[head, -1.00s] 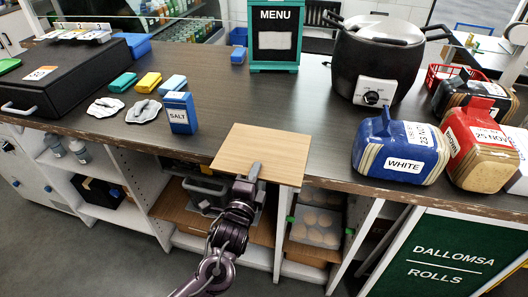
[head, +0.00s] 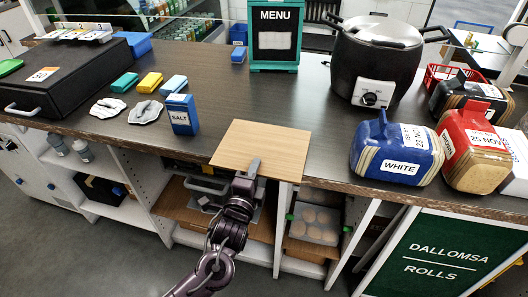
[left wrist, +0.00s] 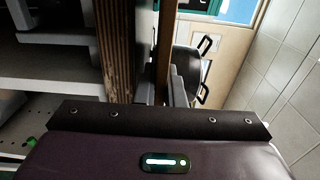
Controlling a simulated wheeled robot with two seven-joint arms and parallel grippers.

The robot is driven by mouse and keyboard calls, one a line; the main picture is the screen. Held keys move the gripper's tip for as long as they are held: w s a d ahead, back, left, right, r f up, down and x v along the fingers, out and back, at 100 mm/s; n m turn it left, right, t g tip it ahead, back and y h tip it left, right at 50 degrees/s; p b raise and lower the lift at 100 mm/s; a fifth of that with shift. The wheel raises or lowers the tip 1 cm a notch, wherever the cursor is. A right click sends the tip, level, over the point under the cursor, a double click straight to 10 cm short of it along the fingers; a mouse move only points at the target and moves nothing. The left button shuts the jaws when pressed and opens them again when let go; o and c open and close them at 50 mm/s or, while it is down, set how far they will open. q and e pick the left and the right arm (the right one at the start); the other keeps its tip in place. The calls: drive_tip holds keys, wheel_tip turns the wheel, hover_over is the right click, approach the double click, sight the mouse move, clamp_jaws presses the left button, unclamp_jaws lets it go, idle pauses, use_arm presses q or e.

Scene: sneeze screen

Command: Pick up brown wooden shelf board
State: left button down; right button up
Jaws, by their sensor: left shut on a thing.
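The brown wooden shelf board (head: 265,143) is a flat light-brown panel over the front edge of the counter, below the middle of the head view. My left gripper (head: 253,168) is shut on its near edge, with a finger visible on top. In the left wrist view the board shows edge-on as a narrow brown strip (left wrist: 164,45) between the fingers (left wrist: 163,84). I cannot tell whether the board touches the counter. My right gripper is not in view.
The dark counter (head: 280,95) carries a blue salt box (head: 182,115) left of the board. Open shelves with an egg tray (head: 316,223) lie below the counter.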

use_arm(q)
drive_tip(key=p+v, duration=0.5)
drive_tip(key=v, duration=0.4)
drive_tip(key=shift+s, duration=0.3)
idle(0.6)
